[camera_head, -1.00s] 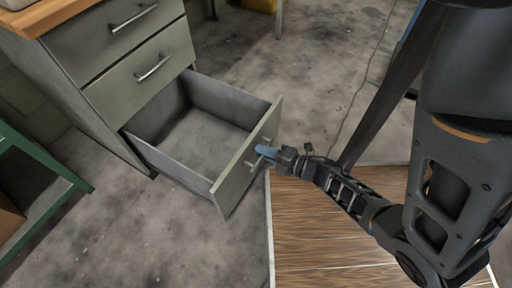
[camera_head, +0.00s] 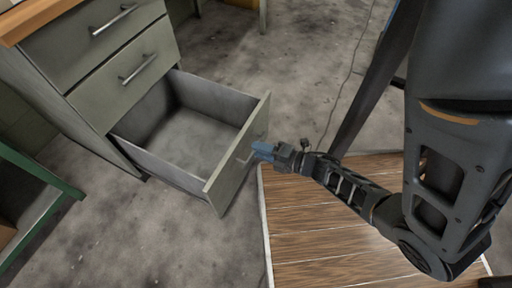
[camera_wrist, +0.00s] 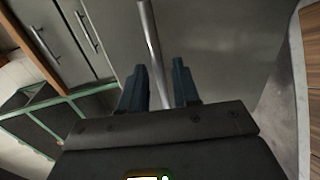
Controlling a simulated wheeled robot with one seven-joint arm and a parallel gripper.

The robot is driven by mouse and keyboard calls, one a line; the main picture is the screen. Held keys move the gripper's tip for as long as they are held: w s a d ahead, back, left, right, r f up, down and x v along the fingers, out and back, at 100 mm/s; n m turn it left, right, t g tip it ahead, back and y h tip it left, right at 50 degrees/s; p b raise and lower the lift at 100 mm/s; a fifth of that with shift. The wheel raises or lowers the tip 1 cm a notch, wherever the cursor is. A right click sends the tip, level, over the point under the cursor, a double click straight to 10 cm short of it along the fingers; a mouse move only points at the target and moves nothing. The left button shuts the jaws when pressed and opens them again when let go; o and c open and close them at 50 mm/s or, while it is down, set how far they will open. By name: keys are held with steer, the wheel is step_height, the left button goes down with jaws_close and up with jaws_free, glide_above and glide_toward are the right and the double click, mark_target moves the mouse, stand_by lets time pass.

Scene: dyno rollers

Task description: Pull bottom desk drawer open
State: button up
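The bottom desk drawer (camera_head: 163,172) is pulled well out of the grey-green desk cabinet (camera_head: 62,75), and its empty inside shows. Its metal bar handle (camera_head: 243,157) is on the outer face of the drawer front. My gripper (camera_head: 260,151) is just outside the drawer front, close to the handle. In the wrist view, the blue fingers (camera_wrist: 160,88) are apart, and the handle bar (camera_wrist: 151,40) runs down toward the gap between them. The fingers do not look closed on the bar. Contact with it cannot be told.
Two shut drawers (camera_head: 120,85) with bar handles are above the open one. A green-framed piece of furniture (camera_head: 45,215) stands at the left. A wooden-plank surface (camera_head: 325,230) lies under my arm. Bare concrete floor (camera_head: 150,245) is clear in front of the drawer.

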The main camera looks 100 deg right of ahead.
steer(key=v, duration=0.5)
steer(key=shift+s+a+r+p, duration=0.1)
steer(key=shift+s+a+p, duration=0.1)
steer(key=shift+s+p, duration=0.1)
steer(key=shift+w+r, duration=0.1)
steer(key=w+a+r+m+y, duration=0.35)
steer(key=a+r, duration=0.35)
steer(key=r, duration=0.4)
steer(key=w+a+r+m+t+y, duration=0.15)
steer(key=w+a+r+m, duration=0.35)
steer(key=r, duration=0.5)
steer(key=w+a+r+m+y, duration=0.2)
steer(key=a+r+m+y, duration=0.15)
steer(key=a+r, duration=0.6)
step_height(320, 180, up, 27)
steer(key=d+p, duration=0.1)
steer(key=p, duration=2.5)
steer(key=shift+d+p, duration=0.25)
steer(key=shift+p, duration=0.1)
